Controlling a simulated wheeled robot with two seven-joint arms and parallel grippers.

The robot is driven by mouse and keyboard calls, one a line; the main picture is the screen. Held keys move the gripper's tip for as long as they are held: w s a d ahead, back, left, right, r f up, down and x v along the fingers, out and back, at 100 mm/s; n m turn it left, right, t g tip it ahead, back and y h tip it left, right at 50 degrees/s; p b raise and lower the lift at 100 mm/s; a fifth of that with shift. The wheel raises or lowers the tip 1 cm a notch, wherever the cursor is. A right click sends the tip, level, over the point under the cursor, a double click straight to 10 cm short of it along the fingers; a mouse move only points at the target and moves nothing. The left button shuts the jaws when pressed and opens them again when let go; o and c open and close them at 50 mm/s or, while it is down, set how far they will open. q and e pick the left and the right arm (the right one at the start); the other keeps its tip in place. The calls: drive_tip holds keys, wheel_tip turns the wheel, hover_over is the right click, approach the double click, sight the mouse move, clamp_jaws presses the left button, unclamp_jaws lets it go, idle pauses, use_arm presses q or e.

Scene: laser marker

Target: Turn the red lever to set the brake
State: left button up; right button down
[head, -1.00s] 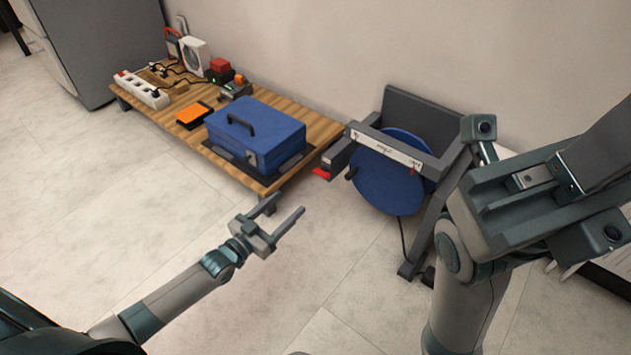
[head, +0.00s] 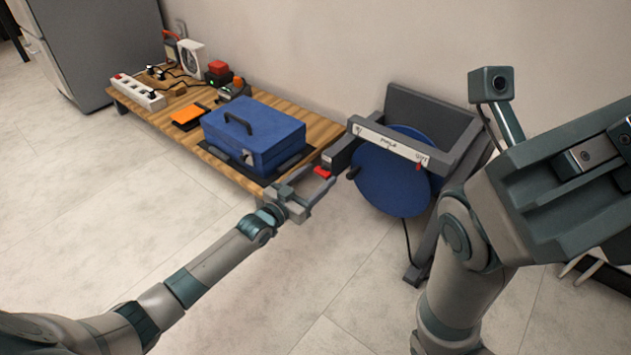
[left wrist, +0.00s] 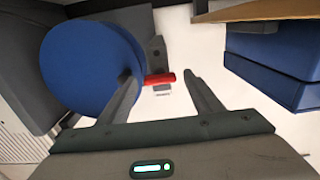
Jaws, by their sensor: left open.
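The red lever (head: 322,172) sits at the left end of the grey frame that carries the blue reel (head: 392,188). In the left wrist view the red lever (left wrist: 159,79) lies crosswise just ahead of and between the fingertips, near the left one. My left gripper (head: 318,182) is open and right at the lever in the head view; it also shows in the left wrist view (left wrist: 163,80). I cannot tell whether a finger touches the lever. My right arm is at the right of the head view, and its fingers do not show.
A low wooden table (head: 322,130) stands at the left of the reel, bearing a blue case (head: 255,135), an orange pad (head: 187,116) and a white power strip (head: 137,92). A cable hangs below the reel. The floor in front is clear.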

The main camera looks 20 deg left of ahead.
use_arm(q)
drive_tip(key=c, duration=1.1)
drive_tip(key=shift+o, duration=0.2)
